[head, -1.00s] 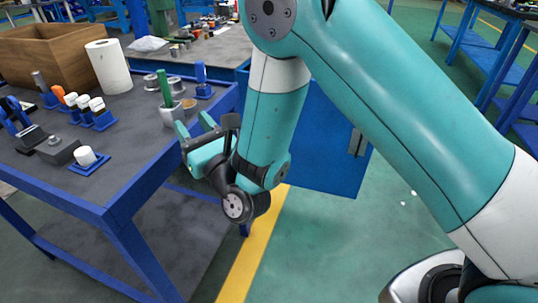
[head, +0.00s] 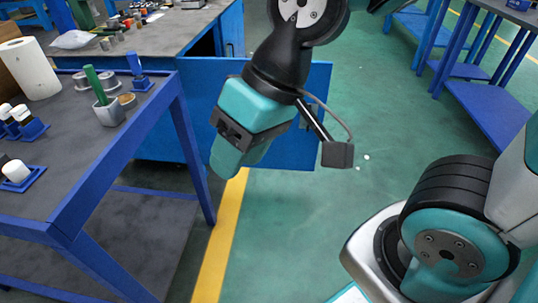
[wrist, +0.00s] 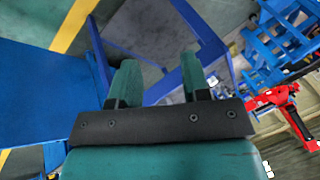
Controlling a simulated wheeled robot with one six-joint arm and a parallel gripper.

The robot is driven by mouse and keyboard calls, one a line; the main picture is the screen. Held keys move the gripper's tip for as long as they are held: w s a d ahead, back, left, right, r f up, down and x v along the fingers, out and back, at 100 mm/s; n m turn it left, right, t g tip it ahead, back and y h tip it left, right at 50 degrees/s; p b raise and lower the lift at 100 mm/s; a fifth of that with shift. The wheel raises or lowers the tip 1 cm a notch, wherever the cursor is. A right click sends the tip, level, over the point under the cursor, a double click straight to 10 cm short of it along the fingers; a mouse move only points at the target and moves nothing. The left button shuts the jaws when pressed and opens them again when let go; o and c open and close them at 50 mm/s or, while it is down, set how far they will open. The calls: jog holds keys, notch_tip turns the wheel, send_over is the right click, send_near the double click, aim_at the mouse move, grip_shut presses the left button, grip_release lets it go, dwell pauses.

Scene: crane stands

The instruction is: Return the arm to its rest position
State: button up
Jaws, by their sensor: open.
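My gripper (head: 226,158) hangs in the air right of the near table, above the green floor and in front of a blue cabinet panel. It points down and touches nothing. In the wrist view my gripper (wrist: 155,72) shows two teal fingers set apart with nothing between them. My arm is folded in the upper middle of the head view, and its lower joint shows at the right.
The near blue-framed table (head: 88,160) holds a paper roll (head: 27,68), a grey cup with a green-handled tool (head: 97,85) and several blue holders. A blue bench (head: 490,110) stands at the right. A red tool (wrist: 283,108) shows in the wrist view. Open floor lies between.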

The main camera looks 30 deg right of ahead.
jog(key=s+d+n, duration=0.1)
jog(key=s+d+n+g+h, duration=0.1)
jog(key=s, duration=0.1)
jog(key=shift+s+d, duration=0.1)
jog(key=shift+d, duration=0.1)
jog(key=shift+r, duration=0.15)
notch_tip(320, 180, up, 24)
jog(key=p, duration=2.3)
jog(key=shift+f+p, duration=0.25)
jog(key=shift+p, duration=0.05)
